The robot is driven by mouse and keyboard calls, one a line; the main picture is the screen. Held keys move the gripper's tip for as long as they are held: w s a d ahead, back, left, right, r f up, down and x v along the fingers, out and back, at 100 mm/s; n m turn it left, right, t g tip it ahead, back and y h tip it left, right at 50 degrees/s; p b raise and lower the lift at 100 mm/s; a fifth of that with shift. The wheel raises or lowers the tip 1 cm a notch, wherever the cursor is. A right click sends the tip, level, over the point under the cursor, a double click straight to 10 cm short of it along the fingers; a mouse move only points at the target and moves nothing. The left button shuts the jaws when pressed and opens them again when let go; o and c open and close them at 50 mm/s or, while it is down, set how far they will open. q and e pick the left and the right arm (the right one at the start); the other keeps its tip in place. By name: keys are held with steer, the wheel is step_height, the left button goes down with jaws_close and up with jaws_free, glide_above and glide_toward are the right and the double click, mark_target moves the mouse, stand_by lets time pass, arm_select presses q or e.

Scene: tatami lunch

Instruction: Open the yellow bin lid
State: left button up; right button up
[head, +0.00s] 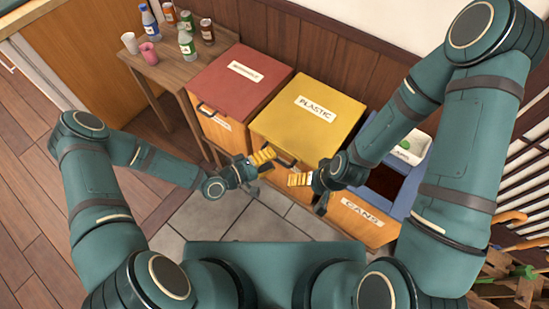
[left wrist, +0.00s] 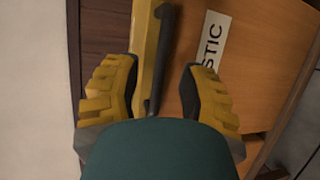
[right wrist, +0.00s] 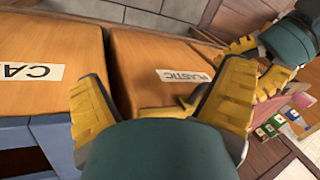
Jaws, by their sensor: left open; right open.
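The yellow lid (head: 330,118) labelled PLASTIC lies shut on the middle bin, with a dark handle (head: 284,160) along its front edge. My left gripper (head: 262,158) is open at the front left of this lid. In the left wrist view, the lid's yellow edge (left wrist: 146,50) and the handle (left wrist: 162,60) show between the two spread fingers, not visibly clamped. My right gripper (head: 302,178) is open and empty in front of the bin's right side. In the right wrist view, the wooden PLASTIC bin front (right wrist: 150,90) shows beyond its fingers.
A red-lidded bin (head: 225,92) stands to the left. An open blue-rimmed CANS bin (head: 385,185) with a white tray (head: 411,150) stands to the right. A wooden side table (head: 170,65) holds bottles and cups. A wooden wall (head: 310,45) is behind the bins.

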arm_select(q)
steer(key=shift+x, duration=0.9)
jaws_close()
